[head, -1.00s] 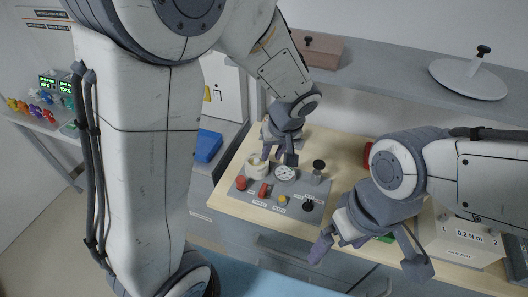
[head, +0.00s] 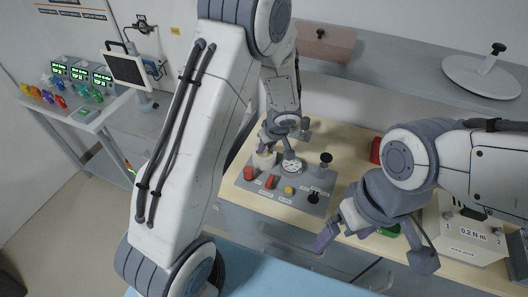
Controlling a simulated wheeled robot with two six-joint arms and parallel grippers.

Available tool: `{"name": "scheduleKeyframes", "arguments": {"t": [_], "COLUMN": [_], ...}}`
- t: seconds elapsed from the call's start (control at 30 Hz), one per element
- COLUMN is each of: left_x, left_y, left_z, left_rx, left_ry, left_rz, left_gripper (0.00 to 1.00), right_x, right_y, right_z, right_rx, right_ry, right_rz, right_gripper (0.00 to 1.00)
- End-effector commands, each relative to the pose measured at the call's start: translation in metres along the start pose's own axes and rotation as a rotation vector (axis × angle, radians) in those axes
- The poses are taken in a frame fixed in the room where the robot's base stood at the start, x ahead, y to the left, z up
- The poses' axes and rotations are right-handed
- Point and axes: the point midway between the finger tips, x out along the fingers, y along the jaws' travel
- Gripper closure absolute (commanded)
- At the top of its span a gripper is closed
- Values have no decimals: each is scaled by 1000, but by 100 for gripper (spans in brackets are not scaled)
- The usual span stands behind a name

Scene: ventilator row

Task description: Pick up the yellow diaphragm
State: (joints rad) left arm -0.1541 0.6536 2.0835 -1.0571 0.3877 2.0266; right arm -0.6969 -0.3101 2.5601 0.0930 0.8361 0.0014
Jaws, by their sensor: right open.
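I cannot clearly make out a yellow diaphragm. A small cream-yellow round piece (head: 264,160) sits at the back left of the grey test panel (head: 258,190), beside a dial gauge (head: 292,166). My left gripper (head: 283,143) points down over the back of the panel, just above this piece. Its fingers are small and partly hidden, so I cannot tell if they hold anything.
Small coloured parts (head: 60,96), some yellow, lie on a side table at far left, under green displays (head: 80,73). A monitor (head: 127,68) stands behind. A torque box (head: 465,235) is at right. The wooden bench (head: 345,150) has bare room behind the panel.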

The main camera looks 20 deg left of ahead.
Motion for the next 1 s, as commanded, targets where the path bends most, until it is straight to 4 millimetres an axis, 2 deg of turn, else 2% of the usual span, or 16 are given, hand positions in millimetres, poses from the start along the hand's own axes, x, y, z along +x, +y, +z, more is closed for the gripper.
{"name": "scheduleKeyframes", "arguments": {"t": [0.13,0.4,0.43,0.5,0.87,1.0], "left_x": [17,20,20,20,19,12], "left_y": [0,0,0,0,0,0], "left_z": [0,0,0,0,-1,-4], "left_rx": [1,0,0,0,-1,-1], "left_ry": [-1,1,1,1,1,2], "left_rz": [-1,1,1,1,1,2], "left_gripper": [70,70,78,100,100,100], "right_x": [-1,-1,-1,-1,-1,-1], "right_y": [0,0,0,0,0,0], "right_z": [0,0,0,0,0,0], "right_rx": [0,0,0,0,0,0], "right_ry": [0,0,0,0,0,0], "right_rz": [0,0,0,0,0,0], "right_gripper": [4,4,4,4,4,4]}}
